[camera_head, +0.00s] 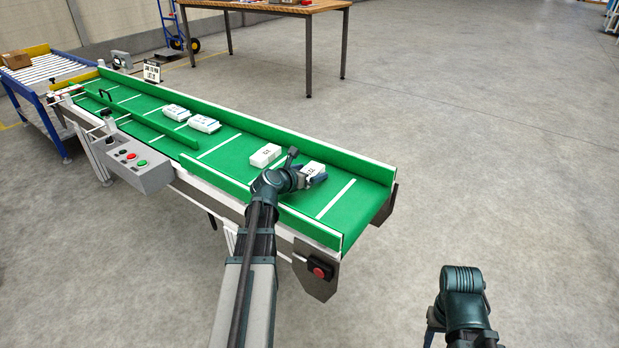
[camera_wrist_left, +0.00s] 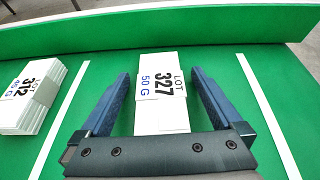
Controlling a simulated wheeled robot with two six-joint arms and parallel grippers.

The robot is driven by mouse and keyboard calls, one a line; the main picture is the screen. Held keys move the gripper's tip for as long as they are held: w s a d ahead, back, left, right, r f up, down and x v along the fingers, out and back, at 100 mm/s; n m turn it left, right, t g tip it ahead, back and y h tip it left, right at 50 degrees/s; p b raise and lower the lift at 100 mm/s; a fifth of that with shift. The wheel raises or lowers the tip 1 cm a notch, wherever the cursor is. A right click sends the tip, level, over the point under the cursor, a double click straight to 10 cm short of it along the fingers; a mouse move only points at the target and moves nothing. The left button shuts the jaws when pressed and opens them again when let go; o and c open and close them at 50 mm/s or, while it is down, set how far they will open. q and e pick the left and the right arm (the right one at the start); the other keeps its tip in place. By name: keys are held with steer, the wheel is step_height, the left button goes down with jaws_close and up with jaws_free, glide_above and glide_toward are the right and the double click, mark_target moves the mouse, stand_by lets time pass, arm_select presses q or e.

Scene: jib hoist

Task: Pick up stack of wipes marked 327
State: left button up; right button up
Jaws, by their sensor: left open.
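The stack of wipes marked 327 (camera_wrist_left: 161,97) is a white block with "LOT 327 50 G" on its top. It lies on the green conveyor belt and also shows in the head view (camera_head: 313,168), partly covered by my gripper. My left gripper (camera_wrist_left: 160,85) is open, with one blue finger on each side of the stack and a small gap at each side. In the head view the left gripper (camera_head: 312,178) is low over the belt near its right end. My right gripper is mostly out of frame at the bottom right of the head view; its fingers cannot be made out.
A stack marked 312 (camera_wrist_left: 32,94) lies to the left, past a white belt line. More white stacks (camera_head: 204,124) lie farther up the belt. Green side walls (camera_head: 290,142) border the belt. A control box (camera_head: 140,165) stands at the near side.

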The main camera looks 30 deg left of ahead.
mark_target(309, 171)
arm_select(q)
steer(key=c, duration=1.5)
steer(key=shift+r, duration=0.15)
step_height(309, 171, up, 10)
steer(key=p, duration=1)
